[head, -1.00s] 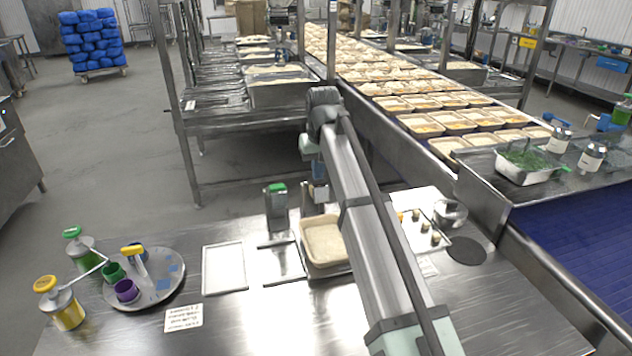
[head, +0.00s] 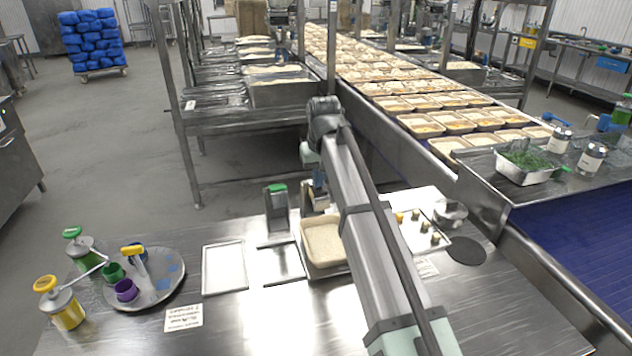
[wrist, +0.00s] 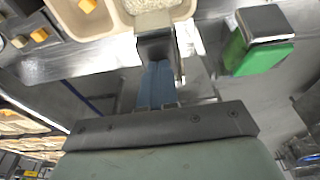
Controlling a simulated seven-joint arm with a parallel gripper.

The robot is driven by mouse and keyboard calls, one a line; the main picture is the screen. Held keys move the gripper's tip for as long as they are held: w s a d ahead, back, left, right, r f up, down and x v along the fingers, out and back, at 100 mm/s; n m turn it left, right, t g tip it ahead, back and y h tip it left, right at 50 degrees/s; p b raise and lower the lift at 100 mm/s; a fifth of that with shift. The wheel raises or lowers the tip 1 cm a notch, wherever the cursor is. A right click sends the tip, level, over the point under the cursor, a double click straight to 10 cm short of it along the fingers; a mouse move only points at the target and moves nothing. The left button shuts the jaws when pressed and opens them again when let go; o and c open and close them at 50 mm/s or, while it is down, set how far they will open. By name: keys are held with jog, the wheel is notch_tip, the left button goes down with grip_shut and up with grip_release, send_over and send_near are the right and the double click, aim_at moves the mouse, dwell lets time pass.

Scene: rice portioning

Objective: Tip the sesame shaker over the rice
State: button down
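The rice fills a pale tray (head: 343,264) on the steel table in the head view. The rice (head: 322,240) also shows at the top edge of the wrist view (wrist: 150,5). My gripper (wrist: 157,88) has blue fingers close together on a dark metallic piece, which I take to be the sesame shaker (wrist: 156,46). In the head view the shaker (head: 316,202) is at the far edge of the rice tray, looking tilted and partly hidden by my arm. Its open end and any falling sesame cannot be made out.
A green-topped metal stand (head: 277,212) is just left of the rice tray. A flat empty tray (head: 223,268) and a round turntable (head: 163,287) with cups are further left. A tray with small yellow pieces (head: 418,238) is to the right.

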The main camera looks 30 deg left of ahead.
jog(key=shift+s+d+f, duration=0.15)
jog(key=shift+f, duration=0.35)
jog(key=shift+s+d+f, duration=0.15)
jog(key=shift+f, duration=0.3)
jog(key=shift+s+d+f, duration=0.15)
jog(key=shift+f, duration=0.5)
jog(key=shift+r, duration=0.15)
jog(key=shift+w+a+r, duration=0.25)
jog(key=shift+r, duration=0.75)
jog(key=shift+w+a+r, duration=0.2)
jog(key=shift+r, duration=0.75)
jog(key=shift+w+a+r, duration=0.25)
jog(key=shift+r, duration=0.75)
jog(key=shift+r, duration=0.1)
notch_tip(320, 180, up, 6)
jog(key=shift+f, duration=3.05)
